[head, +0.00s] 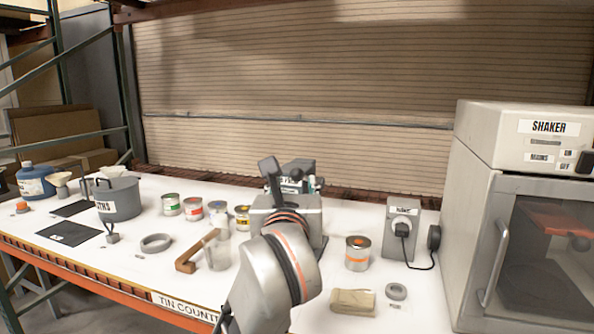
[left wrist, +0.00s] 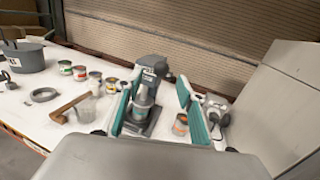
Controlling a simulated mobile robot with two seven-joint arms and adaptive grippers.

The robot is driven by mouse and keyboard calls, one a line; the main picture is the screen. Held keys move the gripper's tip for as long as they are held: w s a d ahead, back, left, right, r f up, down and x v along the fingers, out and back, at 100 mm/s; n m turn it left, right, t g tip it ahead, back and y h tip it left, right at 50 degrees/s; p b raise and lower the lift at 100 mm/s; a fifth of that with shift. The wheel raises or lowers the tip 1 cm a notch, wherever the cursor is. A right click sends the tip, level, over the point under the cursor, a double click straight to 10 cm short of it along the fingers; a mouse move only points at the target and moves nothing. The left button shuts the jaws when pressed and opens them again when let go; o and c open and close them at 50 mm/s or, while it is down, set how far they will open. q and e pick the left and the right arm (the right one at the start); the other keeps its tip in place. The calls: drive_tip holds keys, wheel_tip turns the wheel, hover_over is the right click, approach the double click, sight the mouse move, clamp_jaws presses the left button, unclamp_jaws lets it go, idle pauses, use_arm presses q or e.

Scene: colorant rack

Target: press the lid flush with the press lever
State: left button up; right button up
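The lid press (head: 297,176) stands mid-table, mostly hidden behind my left gripper in the head view. The press also shows in the left wrist view (left wrist: 149,72), between my fingers and beyond them. A silvery, tin-like shape (left wrist: 143,99) is low at its front; I cannot tell how its lid sits. The press lever cannot be clearly made out. My left gripper (head: 292,184) points at the press; its teal-padded fingers are wide apart with nothing between the pads in the left wrist view (left wrist: 157,92). My right gripper is not in view.
A tin with an orange mark (head: 358,254) stands right of the press, near a socket box (head: 402,228) with a cable. The shaker (head: 520,150) fills the right end. Left are a wooden mallet-like piece (head: 190,262), a clear cup (head: 218,252), several tins and a grey pot (head: 120,203).

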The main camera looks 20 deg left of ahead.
sight(297, 176)
use_arm(q)
drive_tip(key=shift+w+d, duration=0.1)
drive_tip(key=shift+w, duration=0.15)
drive_tip(key=x, duration=0.7)
drive_tip(key=shift+w, duration=0.1)
clamp_jaws()
